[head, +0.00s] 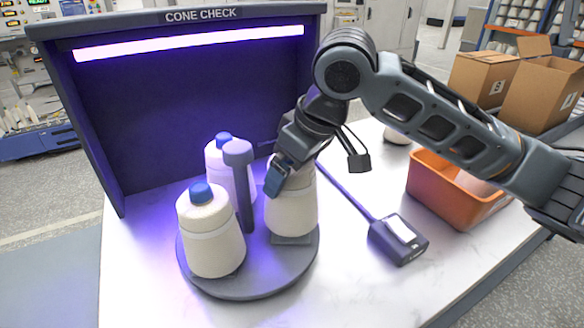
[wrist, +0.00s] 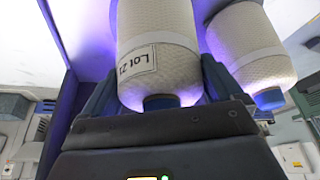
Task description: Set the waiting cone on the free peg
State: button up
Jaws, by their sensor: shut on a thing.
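My gripper (head: 280,176) is shut on a cream cone (head: 292,211), which also shows close up in the wrist view (wrist: 160,40) with a "Lot 21" label and a blue tip. The cone is upright over the right part of the round dark tray (head: 250,286). A grey square pad (head: 291,240) shows right under its base; I cannot tell whether they touch. Two other cones with blue tips stand on the tray, one at front left (head: 211,236) and one behind (head: 217,165). No bare peg shows.
A dark post (head: 241,185) rises from the tray's middle. The lit "CONE CHECK" booth (head: 190,120) stands behind. Right of the tray lie a dark device (head: 398,240) with a rod and an orange bin (head: 450,190). Part of another pale object (head: 396,136) shows behind my arm.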

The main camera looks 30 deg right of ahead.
aim_at(307, 166)
jog(key=shift+f+b, duration=0.65)
jog(key=shift+f, duration=0.35)
jog(key=o, duration=1.4)
jog(key=shift+v, duration=3.95)
